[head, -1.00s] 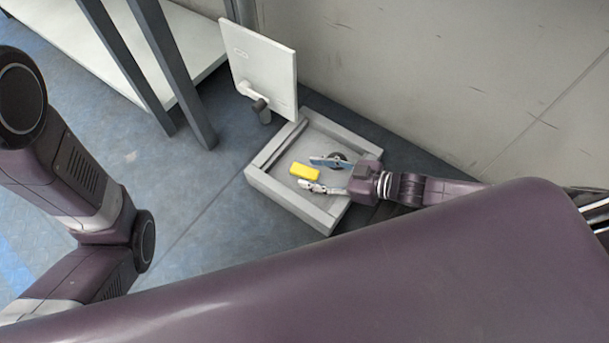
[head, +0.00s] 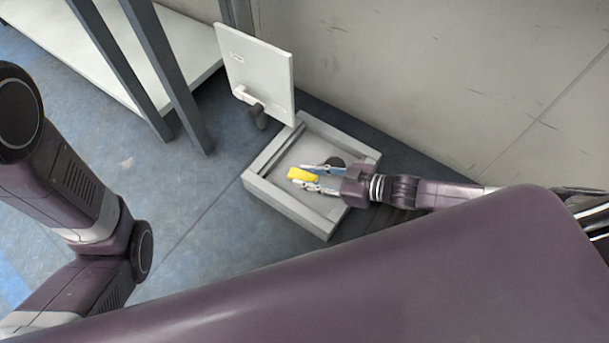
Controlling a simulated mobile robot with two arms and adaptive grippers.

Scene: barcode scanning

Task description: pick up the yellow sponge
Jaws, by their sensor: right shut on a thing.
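The yellow sponge (head: 298,174) is a small yellow block over the inside of the grey open box (head: 296,211). My right gripper (head: 303,176) reaches in from the right, one finger on each side of the sponge's right end, shut on it. I cannot tell whether the sponge still touches the box floor. My left arm comes in at the left edge, but its gripper is out of view.
A white panel (head: 258,75) with a dark handle-like part (head: 258,114) stands at the box's back left. A dark round spot (head: 336,163) lies in the box behind my right gripper. A white shelf (head: 180,50) with grey posts is at upper left. A wall (head: 430,80) rises behind. Blue floor is clear at left.

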